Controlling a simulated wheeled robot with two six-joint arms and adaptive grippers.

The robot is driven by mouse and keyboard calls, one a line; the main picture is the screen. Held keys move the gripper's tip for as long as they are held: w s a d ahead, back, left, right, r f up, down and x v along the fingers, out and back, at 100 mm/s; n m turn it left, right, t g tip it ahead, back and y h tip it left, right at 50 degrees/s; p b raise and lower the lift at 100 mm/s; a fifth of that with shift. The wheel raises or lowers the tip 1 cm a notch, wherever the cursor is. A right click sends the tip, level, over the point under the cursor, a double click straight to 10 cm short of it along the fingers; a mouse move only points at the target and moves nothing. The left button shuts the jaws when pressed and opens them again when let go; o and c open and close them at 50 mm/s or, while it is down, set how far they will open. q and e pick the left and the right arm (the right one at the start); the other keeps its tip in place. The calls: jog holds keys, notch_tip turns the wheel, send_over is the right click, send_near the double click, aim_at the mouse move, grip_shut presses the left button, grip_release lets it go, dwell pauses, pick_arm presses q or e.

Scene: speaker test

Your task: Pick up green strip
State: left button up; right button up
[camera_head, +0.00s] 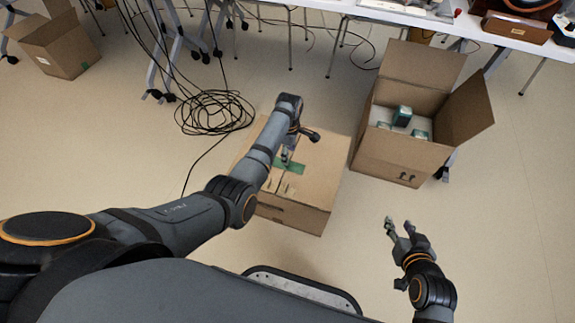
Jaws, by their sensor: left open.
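A green strip (296,168) lies across the top of a closed cardboard box (310,205) in the middle of the floor. My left gripper (285,158) is right at the strip, over the box top, and hides part of it. Its fingers are small and partly covered by my wrist, and they are open. I cannot tell whether they touch the strip. My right gripper (397,226) is open and empty, to the right of the closed box, with its fingers spread apart.
An open cardboard box (395,150) with green and white packages (402,116) stands right behind the closed box. Black cables (214,112) lie coiled on the floor at the left. A white table (400,10) crosses the back. Another box (55,45) is at the far left.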

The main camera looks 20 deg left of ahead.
pick_arm(q)
jog(key=shift+a+f+b, duration=0.25)
jog(key=shift+f+b, duration=0.55)
jog(key=shift+f, duration=0.4)
notch_tip(320, 180, down, 2)
jog(key=shift+f+b, duration=0.1)
jog(key=shift+b, duration=0.5)
jog(key=c, duration=0.8)
pick_arm(e)
jog(key=w+r+t, duration=0.3)
jog(key=r+t, duration=0.3)
jog(key=r, duration=0.7)
jog(key=w+r+t, duration=0.3)
jog(key=r+t, duration=0.3)
jog(key=r, duration=0.7)
jog(key=shift+d+r+n+t, duration=0.3)
jog(key=shift+d+t, duration=0.1)
